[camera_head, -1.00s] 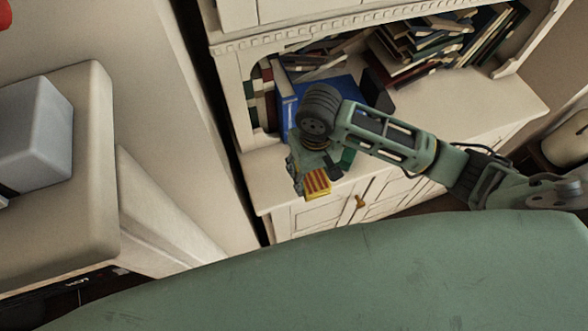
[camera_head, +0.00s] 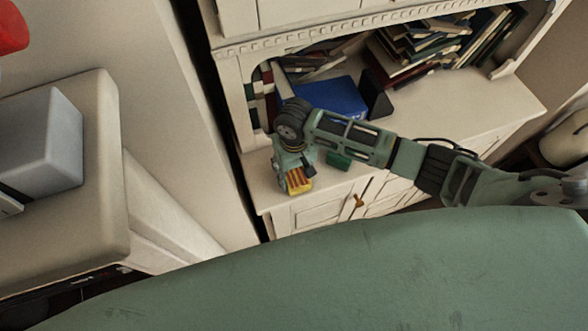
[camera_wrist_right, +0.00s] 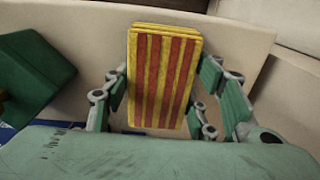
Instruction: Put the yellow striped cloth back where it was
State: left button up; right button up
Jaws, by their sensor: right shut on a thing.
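The yellow cloth with red stripes (camera_head: 299,181) is folded into a thick block. It also fills the middle of the right wrist view (camera_wrist_right: 163,80). My right gripper (camera_head: 294,174) is shut on it, with a finger on each side of the cloth in the wrist view (camera_wrist_right: 165,95). The cloth is over or at the front left part of the white cabinet's counter (camera_head: 430,115). I cannot tell if it touches the counter. My left gripper is not in view.
A blue box (camera_head: 335,96) and a dark upright block (camera_head: 376,95) stand on the counter behind my right arm. A green block (camera_head: 340,160) lies beside the gripper. Books (camera_head: 425,45) fill the shelf. A grey box (camera_head: 40,145) sits at left.

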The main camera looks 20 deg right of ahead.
aim_at(294, 170)
jog(key=shift+f, duration=0.1)
jog(key=o, duration=1.2)
notch_tip(294, 170, up, 12)
jog(key=b, duration=0.1)
